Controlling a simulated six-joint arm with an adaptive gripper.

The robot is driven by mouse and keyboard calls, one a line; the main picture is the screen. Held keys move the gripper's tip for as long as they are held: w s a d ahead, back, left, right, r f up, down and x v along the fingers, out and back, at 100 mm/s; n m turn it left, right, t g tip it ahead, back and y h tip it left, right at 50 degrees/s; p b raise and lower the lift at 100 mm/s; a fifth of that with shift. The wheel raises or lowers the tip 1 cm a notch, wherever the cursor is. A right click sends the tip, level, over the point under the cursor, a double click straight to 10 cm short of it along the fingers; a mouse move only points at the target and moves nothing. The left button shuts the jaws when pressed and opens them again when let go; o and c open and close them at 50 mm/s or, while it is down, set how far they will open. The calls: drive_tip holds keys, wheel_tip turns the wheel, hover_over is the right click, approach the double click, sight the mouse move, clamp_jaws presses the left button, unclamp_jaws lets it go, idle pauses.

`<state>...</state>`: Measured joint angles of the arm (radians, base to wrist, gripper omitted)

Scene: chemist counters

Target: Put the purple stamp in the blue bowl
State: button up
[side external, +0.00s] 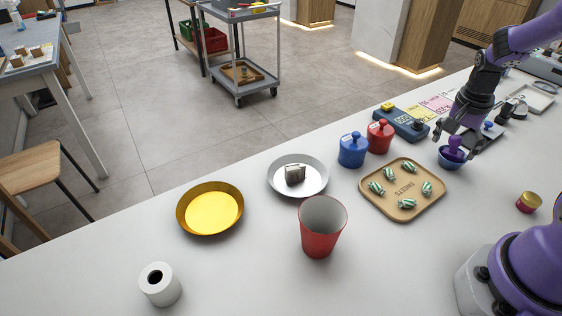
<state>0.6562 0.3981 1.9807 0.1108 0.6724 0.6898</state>
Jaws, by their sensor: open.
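The purple stamp (455,146) is in the side external view at the right, with its rounded knob up. It stands in or just over the small blue bowl (450,161); its lower end is hidden by the bowl's rim. My gripper (457,143) points down over the bowl with its fingers apart, one on either side of the stamp. I cannot tell whether the fingers touch the stamp or the bowl.
A wooden sweets tray (371,203) lies left of the bowl. Behind are a blue jar (352,150), a red jar (379,135) and a blue scale (402,124). A red cup (321,240) stands at front centre. A small gold-lidded jar (529,202) stands right of the bowl.

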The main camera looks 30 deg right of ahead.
sight(455, 139)
wheel_tip(455, 139, up, 13)
drive_tip(key=a, duration=0.2)
drive_tip(key=s+a+r+n+t, duration=0.1)
drive_tip(key=a+n+t, duration=0.1)
drive_tip(key=a+n, duration=0.6)
drive_tip(key=s+a+n+t+y, duration=0.1)
drive_tip(key=s+a+n+t, duration=0.1)
drive_tip(key=a+n, duration=0.6)
drive_tip(key=a+t, duration=0.1)
drive_tip(key=a, duration=0.2)
drive_tip(key=shift+s+a+r, duration=0.2)
drive_tip(key=shift+s+r, duration=0.1)
drive_tip(key=shift+r, duration=0.05)
drive_tip(key=shift+c, duration=1.3)
drive_tip(key=shift+d, duration=0.15)
